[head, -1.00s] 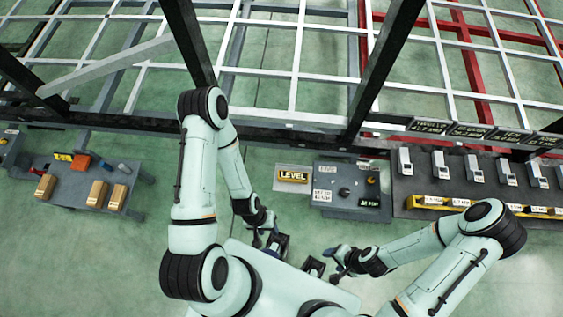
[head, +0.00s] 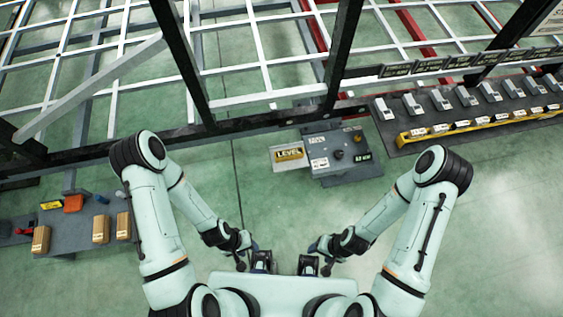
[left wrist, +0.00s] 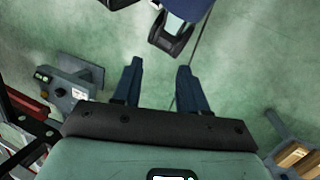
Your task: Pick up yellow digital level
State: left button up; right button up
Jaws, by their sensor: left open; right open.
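The yellow digital level (head: 289,154), a small yellow block marked LEVEL, lies on a pale plate (head: 283,167) beside a dark grey panel unit in the head view. My left gripper (head: 243,259) is near my base, below and left of the level, well apart from it. In the left wrist view my left gripper (left wrist: 158,70) is open, with only green floor between its fingers. I cannot clearly make out the level there. My right gripper (head: 323,262) is near my base, below and right of the level, open and apart from it.
The grey panel unit (head: 340,165) with knobs adjoins the level's plate. A long rack (head: 455,115) of several devices stands at the right. A grey bench (head: 80,225) with boxes is at the left. The trailer frame (head: 230,130) spans behind. Green floor between is clear.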

aim_at(290, 154)
jog(key=i+j+z, duration=0.15)
jog(key=i+z, duration=0.15)
jog(key=i, duration=0.2)
jog(key=i+j+z, duration=0.3)
jog(key=i, duration=0.2)
jog(key=l, duration=0.1)
